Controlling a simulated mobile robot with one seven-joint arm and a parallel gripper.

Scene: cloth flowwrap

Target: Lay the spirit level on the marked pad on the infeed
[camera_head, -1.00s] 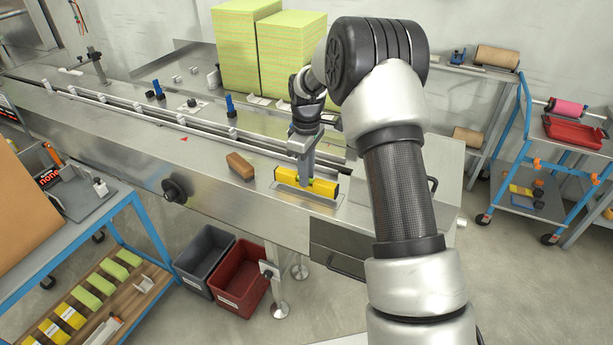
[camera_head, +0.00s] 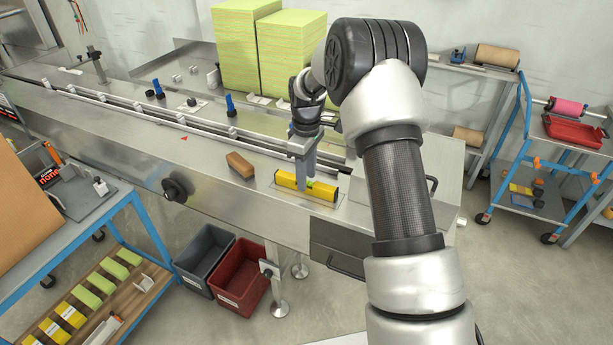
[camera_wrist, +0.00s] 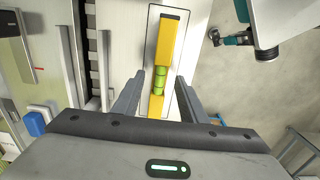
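The yellow spirit level (camera_head: 325,191) with a green vial lies on the infeed's near right part. In the wrist view the level (camera_wrist: 168,45) lies lengthwise within the outline of the marked pad (camera_wrist: 154,25). My gripper (camera_head: 305,186) is over the level's middle, pointing down. In the wrist view the fingers of my gripper (camera_wrist: 159,80) stand apart on either side of the level near the vial, with a gap showing on both sides. The near end of the level is hidden by my gripper body.
A brown block (camera_head: 240,165) lies on the steel infeed left of the level. Tall stacks of yellow-green cloths (camera_head: 290,55) stand behind my gripper. Guide rails run along the conveyor beyond the pad. Grey and red bins (camera_head: 240,276) are on the floor below.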

